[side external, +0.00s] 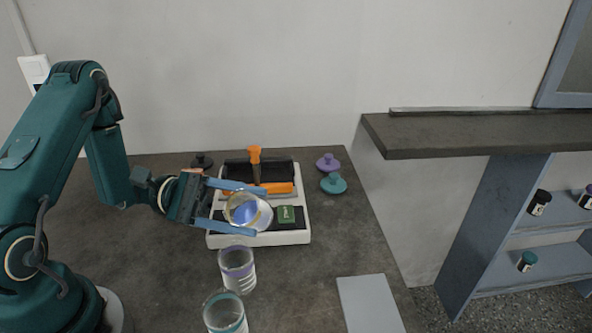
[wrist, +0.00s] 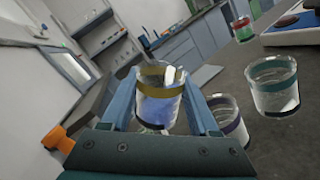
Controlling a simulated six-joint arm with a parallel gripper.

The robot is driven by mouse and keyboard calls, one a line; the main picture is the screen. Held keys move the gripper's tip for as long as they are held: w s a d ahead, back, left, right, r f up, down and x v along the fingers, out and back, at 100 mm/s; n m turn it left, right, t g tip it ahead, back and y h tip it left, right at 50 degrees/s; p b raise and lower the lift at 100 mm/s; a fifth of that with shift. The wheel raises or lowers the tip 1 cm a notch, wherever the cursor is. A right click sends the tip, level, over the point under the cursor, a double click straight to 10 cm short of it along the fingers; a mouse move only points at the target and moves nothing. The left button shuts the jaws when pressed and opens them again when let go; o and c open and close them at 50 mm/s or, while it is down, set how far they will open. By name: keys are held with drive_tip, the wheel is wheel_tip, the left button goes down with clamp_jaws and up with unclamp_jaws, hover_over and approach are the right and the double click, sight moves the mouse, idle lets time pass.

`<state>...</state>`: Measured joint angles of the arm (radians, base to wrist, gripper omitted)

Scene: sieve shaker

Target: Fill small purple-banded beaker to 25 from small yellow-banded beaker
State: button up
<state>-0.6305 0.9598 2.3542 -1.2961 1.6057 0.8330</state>
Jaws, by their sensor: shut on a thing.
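My gripper (side external: 260,212) is shut on the small yellow-banded beaker (side external: 247,213), its two blue fingers on either side of the glass. The beaker is held in the air, looks tilted and has a bluish look inside; it also shows in the wrist view (wrist: 158,106). The small purple-banded beaker (side external: 237,273) stands upright on the table, below and in front of the held one. In the wrist view the purple-banded beaker (wrist: 231,127) is partly hidden by my right finger. Its fill level is too small to read. No stream of liquid is visible.
A teal-banded beaker (side external: 224,316) stands close in front of the purple-banded one. The white sieve shaker base (side external: 290,238) with an orange clamp (side external: 255,165) lies behind my gripper. Purple (side external: 328,163) and teal (side external: 334,183) lidlike pieces and a grey plate (side external: 369,304) lie right.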

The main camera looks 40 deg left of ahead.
drive_tip(key=shift+s+f+m, duration=0.2)
drive_tip(key=shift+f+m, duration=0.2)
drive_tip(key=shift+m, duration=0.4)
idle(1.4)
drive_tip(key=shift+s+d+r+m+h, duration=0.15)
drive_tip(key=shift+r+m, duration=0.1)
drive_tip(key=shift+m, duration=0.7)
drive_tip(key=shift+s+a+r+m+h, duration=0.1)
drive_tip(key=shift+r+m+h, duration=0.1)
drive_tip(key=shift+m, duration=0.75)
idle(3.6)
